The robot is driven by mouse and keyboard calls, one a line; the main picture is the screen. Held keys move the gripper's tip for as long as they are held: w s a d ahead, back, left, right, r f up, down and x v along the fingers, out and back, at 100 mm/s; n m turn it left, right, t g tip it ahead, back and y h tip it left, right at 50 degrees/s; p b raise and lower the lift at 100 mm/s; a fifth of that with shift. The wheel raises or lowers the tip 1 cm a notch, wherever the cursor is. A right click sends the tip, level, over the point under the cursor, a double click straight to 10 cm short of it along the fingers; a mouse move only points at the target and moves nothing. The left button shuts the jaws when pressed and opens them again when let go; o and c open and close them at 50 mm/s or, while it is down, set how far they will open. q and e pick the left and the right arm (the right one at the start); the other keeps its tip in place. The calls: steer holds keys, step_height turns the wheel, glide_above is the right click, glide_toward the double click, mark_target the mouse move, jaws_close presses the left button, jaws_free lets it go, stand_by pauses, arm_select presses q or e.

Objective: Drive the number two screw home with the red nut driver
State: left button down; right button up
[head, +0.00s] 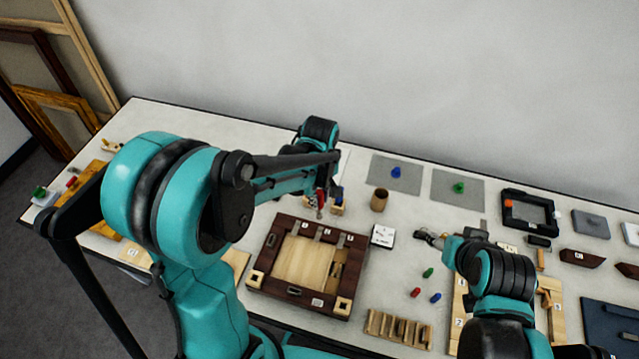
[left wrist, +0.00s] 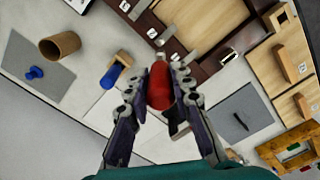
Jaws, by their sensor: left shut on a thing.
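My left gripper (head: 320,207) is shut on the red nut driver (left wrist: 160,87). In the left wrist view its red handle sits between the two fingers (left wrist: 160,98). In the head view the red driver (head: 320,199) hangs just behind the back edge of the dark wooden frame (head: 262,262). That frame has a pale inner panel and several small white labels along its back rail. The screws and their numbers are too small to read. My right gripper (head: 430,238) is above the table, right of the white card; its fingers are too small to judge.
A blue-handled driver (left wrist: 110,77) stands beside a wooden block. A brown cup (head: 379,201) and two grey mats (head: 410,186) (head: 446,199) lie behind. Small red (head: 415,293), green (head: 428,272) and blue (head: 436,298) pieces lie right of the frame, near a slotted wooden rack (head: 398,328).

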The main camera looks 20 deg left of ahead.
arm_select(q)
steer(key=shift+s+d+r+n, duration=0.2)
steer(key=shift+s+r+n, duration=0.05)
steer(key=shift+n, duration=0.05)
steer(key=shift+s+f, duration=0.1)
steer(key=shift+f, duration=0.05)
arm_select(e)
steer(key=shift+d+r, duration=0.1)
steer(key=shift+r, duration=0.35)
arm_select(q)
steer(key=shift+d, duration=0.1)
arm_select(e)
steer(key=shift+f, duration=0.2)
arm_select(q)
steer(key=shift+f+b, duration=2.65)
steer(key=shift+f, duration=0.2)
arm_select(e)
steer(key=shift+f, duration=2.6)
